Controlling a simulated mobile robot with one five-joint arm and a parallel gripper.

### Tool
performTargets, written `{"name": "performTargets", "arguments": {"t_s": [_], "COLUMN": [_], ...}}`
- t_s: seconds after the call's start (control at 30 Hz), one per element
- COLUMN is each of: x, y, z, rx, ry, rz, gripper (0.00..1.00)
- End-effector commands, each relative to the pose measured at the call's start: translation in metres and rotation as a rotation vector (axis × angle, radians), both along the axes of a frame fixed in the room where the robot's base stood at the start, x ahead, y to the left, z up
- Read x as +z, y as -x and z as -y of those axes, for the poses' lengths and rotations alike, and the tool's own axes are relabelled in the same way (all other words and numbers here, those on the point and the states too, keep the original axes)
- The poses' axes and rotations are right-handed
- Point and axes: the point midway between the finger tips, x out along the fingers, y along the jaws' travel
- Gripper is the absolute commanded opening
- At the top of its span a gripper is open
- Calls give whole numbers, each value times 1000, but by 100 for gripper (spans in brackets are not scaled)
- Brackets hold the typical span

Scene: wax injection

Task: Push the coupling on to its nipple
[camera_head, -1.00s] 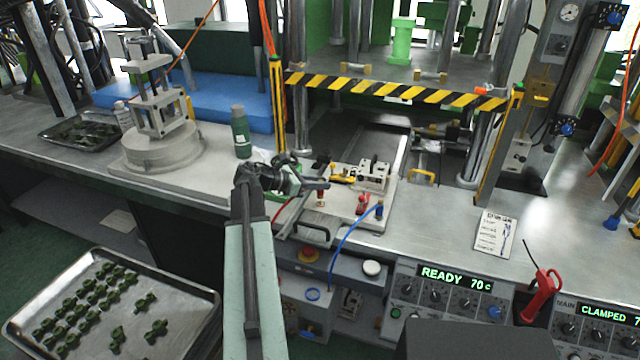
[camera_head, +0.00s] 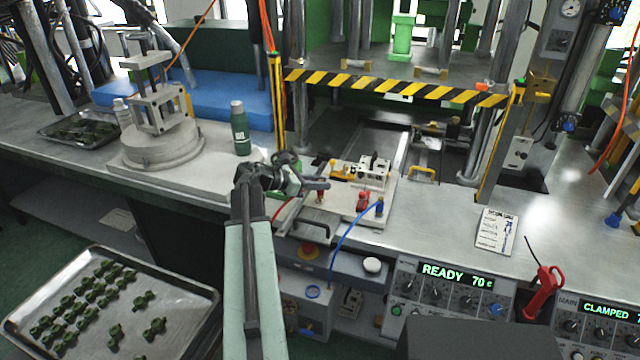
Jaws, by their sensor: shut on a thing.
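My gripper (camera_head: 317,185) is over the left part of a pale plate (camera_head: 345,215) at the front of the press. It is shut on a small red-brown piece (camera_head: 320,197), which looks like the coupling and shows just below the fingertips. The fingers hide its upper part. I cannot make out a nipple under it, nor whether the two touch. On the same plate, to the right, are a red fitting (camera_head: 362,201) and a blue fitting (camera_head: 379,207) with a blue hose (camera_head: 345,238). A red hose (camera_head: 283,211) runs left of the plate.
A pale clamp block (camera_head: 374,172) and yellow handle (camera_head: 345,172) stand behind my gripper. A green bottle (camera_head: 240,130) stands to the left. A striped barrier (camera_head: 395,88) crosses the press. The bench around the card (camera_head: 496,230) is mostly clear.

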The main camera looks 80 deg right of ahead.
Motion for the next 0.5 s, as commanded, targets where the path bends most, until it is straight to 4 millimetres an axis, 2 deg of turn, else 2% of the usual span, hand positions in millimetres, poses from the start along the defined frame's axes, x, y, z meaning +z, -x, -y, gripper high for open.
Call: {"name": "performTargets", "arguments": {"t_s": [0.5], "x": [-10], "y": [0], "z": [0], "rx": [0], "ry": [0], "rz": [0], "gripper": [0]}}
